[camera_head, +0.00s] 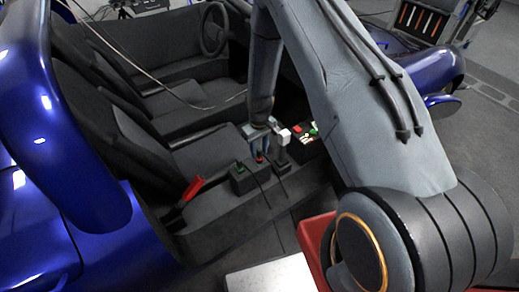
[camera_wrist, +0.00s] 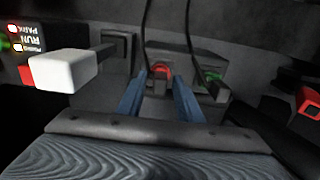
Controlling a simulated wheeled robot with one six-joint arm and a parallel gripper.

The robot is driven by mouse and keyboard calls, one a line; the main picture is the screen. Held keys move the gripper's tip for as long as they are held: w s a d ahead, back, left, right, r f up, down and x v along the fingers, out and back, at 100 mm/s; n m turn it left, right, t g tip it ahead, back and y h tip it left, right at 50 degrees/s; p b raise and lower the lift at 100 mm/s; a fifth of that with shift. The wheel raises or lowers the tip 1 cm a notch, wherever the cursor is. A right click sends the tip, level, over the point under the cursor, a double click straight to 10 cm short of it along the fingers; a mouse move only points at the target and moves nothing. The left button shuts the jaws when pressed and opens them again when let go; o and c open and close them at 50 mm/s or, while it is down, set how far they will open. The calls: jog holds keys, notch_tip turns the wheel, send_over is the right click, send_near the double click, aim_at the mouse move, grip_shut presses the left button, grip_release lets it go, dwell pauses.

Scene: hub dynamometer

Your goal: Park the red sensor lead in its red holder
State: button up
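The red sensor lead's end (camera_wrist: 161,70) shows as a small red piece at a dark block between my fingertips in the wrist view. Its red end also shows just below my gripper in the head view (camera_head: 260,159). I cannot tell a separate red holder from it. My gripper (camera_wrist: 160,82) has its two blue fingers apart, one on each side of the red piece, with gaps visible. In the head view, my gripper (camera_head: 260,146) points down over the console between the seats. Whether a finger touches the lead is not clear.
A green connector (camera_wrist: 212,76) sits in a dark block beside the red one. A white-knobbed lever (camera_wrist: 65,70) stands close on the other side, near a labelled panel (camera_wrist: 25,42). A red-handled lever (camera_head: 193,190) is farther left in the head view. Black cables run nearby.

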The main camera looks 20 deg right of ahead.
grip_shut()
jog(key=shift+r+p, duration=0.35)
jog(key=shift+r, duration=0.35)
dwell(0.5)
jog(key=shift+r+p, duration=1.1)
jog(key=shift+r, duration=1)
